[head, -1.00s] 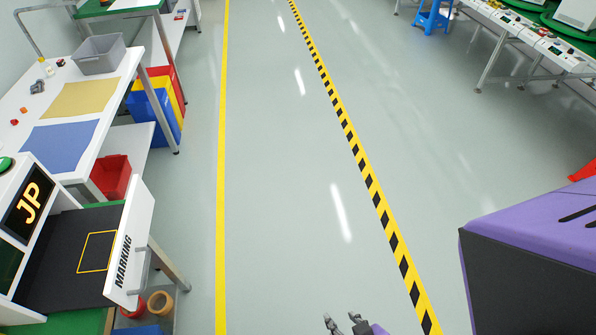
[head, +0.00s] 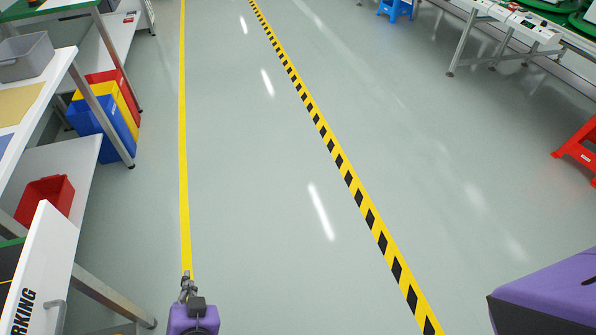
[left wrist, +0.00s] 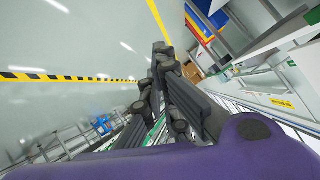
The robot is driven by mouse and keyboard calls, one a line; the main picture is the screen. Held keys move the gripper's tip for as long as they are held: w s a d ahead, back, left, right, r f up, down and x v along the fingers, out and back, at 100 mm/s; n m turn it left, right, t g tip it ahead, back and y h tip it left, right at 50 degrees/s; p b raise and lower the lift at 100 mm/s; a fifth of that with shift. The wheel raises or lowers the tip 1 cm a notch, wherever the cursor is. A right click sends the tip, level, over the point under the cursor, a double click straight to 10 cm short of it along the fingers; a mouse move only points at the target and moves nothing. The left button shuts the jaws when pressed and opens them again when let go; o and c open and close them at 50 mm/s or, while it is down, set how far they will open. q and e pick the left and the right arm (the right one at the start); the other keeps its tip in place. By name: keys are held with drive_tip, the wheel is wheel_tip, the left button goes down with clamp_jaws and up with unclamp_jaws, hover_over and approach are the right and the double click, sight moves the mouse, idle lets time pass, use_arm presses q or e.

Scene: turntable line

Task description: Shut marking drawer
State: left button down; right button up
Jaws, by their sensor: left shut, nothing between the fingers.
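The marking drawer's white front (head: 40,262) with black lettering and a grey handle is at the lower left edge of the head view. It stands out from its housing, with a strip of dark interior behind it; the rest of the drawer is cut off. My left gripper (head: 187,277) is low in the head view, to the right of the drawer front and apart from it, over the floor by the yellow line. It is shut and empty. Its dark fingers also show together in the left wrist view (left wrist: 163,58). My right gripper is not in view.
A white bench with a grey bin (head: 25,57) and a lower shelf with a red bin (head: 45,192) run along the left. Blue, yellow and red crates (head: 100,125) stand beyond. A red stool (head: 578,150) is at right. The middle floor is clear.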

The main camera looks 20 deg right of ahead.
use_arm(q)
drive_tip(key=w+a+r+m+t+y+b, duration=0.25)
drive_tip(key=w+r+y+b, duration=0.3)
drive_tip(key=w+r, duration=0.35)
drive_tip(key=a+r+m+y, duration=0.2)
drive_tip(key=a+r+y, duration=0.1)
drive_tip(key=r+y, duration=0.25)
drive_tip(key=w+a+p, duration=0.2)
drive_tip(key=w+a, duration=0.5)
drive_tip(key=a, duration=0.4)
drive_tip(key=shift+g+h, duration=0.3)
drive_tip(key=shift+g, duration=0.05)
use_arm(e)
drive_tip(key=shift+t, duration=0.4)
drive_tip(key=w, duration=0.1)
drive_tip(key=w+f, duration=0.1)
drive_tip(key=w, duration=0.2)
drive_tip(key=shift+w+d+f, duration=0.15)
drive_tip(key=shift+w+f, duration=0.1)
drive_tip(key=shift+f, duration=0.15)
use_arm(q)
drive_tip(key=shift+w, duration=0.1)
drive_tip(key=shift+m, duration=0.25)
